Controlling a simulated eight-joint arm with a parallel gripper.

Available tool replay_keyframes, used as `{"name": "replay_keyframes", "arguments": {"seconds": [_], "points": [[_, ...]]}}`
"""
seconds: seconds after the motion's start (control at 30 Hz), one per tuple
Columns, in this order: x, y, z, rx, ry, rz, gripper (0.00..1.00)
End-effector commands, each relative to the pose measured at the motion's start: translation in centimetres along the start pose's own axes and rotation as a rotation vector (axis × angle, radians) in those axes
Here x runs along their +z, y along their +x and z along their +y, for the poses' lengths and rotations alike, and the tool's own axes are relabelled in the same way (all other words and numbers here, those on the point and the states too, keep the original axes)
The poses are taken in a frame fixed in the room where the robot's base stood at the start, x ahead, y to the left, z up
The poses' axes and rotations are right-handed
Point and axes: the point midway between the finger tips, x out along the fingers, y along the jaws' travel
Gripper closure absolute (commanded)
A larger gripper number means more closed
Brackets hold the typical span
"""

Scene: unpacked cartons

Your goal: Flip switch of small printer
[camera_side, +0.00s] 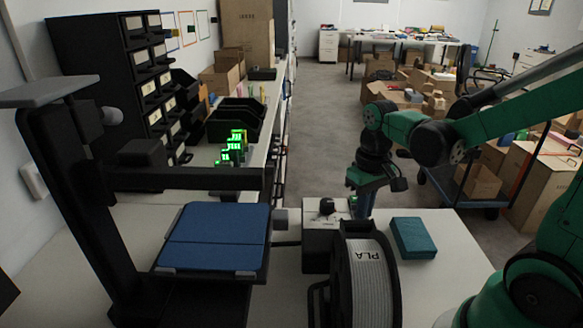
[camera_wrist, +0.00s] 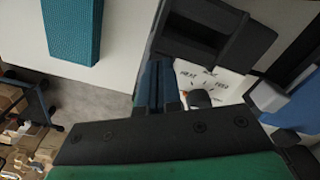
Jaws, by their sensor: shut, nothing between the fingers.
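The small printer's black frame (camera_side: 85,200) stands at the left in the side view, with a blue bed (camera_side: 215,238). I cannot tell which part is the switch. My gripper (camera_side: 362,211) points down just right of the box, partly behind the spool. Its blue fingers (camera_wrist: 162,66) are together and empty, beside the panel.
A PLA spool (camera_side: 366,275) stands in front of the box, close to my gripper. A teal block (camera_side: 414,238) lies to the right; it also shows in the wrist view (camera_wrist: 72,28). Bare table lies around the block. A cart (camera_side: 465,195) with cartons stands beyond.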

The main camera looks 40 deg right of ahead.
Motion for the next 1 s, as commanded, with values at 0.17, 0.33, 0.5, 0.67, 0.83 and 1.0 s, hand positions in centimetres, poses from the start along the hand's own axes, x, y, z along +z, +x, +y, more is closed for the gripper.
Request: {"name": "replay_keyframes", "arguments": {"seconds": [0.17,0.33,0.5,0.67,0.83,1.0], "points": [[0.0,0.3,0.0,0.000,0.000,0.000,1.00],[0.0,0.5,0.0,0.000,0.000,0.000,1.00],[0.0,0.8,0.0,0.000,0.000,0.000,1.00],[0.0,1.0,0.0,0.000,0.000,0.000,1.00],[0.0,0.9,0.0,0.000,0.000,0.000,1.00],[0.0,-0.5,0.0,0.000,0.000,0.000,1.00]]}}
